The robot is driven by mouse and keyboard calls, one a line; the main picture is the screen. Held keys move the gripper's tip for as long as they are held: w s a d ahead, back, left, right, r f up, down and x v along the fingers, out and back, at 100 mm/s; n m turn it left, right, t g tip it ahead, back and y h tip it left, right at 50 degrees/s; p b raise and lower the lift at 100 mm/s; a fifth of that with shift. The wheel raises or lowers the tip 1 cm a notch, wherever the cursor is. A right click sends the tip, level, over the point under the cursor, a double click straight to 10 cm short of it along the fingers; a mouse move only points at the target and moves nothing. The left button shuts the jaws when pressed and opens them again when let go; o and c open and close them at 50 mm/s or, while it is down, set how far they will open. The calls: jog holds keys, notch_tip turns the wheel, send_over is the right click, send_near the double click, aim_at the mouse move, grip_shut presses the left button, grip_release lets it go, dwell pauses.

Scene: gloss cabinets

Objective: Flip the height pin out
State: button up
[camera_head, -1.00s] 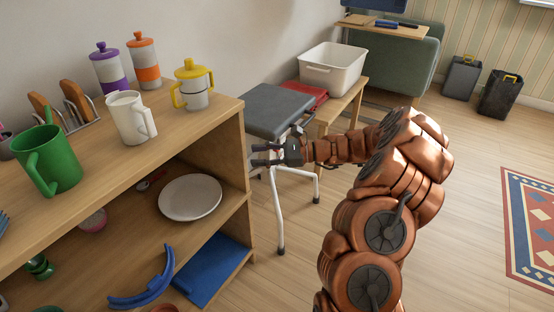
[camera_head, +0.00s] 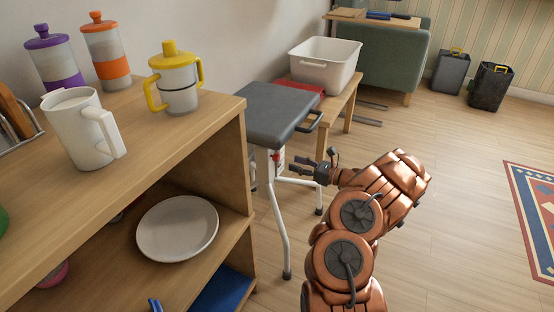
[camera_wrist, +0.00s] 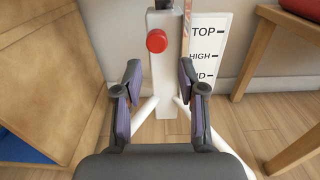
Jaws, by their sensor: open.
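The height pin (camera_wrist: 157,40) shows in the wrist view as a round red knob on the white column (camera_wrist: 166,85) of a grey-seated stool. In the head view the height pin (camera_head: 276,156) is a small red spot under the seat (camera_head: 283,113). My gripper (camera_head: 297,171) is open and empty, right of the column and below the seat. In the wrist view my gripper (camera_wrist: 160,76) has its fingers apart to either side of the column, lower in the picture than the knob. I see no contact with the knob.
A scale (camera_wrist: 208,55) beside the column reads TOP and HIGH, with a lower word partly hidden. White stool legs (camera_head: 283,235) spread below. A wooden shelf (camera_head: 235,165) stands close at left, and a low wooden table (camera_head: 342,103) with a white bin (camera_head: 326,65) stands behind.

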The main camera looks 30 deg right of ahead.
aim_at(279, 159)
jog(key=shift+b+x, duration=1.2)
jog(key=shift+x, duration=2.3)
jog(key=shift+s+a, duration=0.15)
grip_shut()
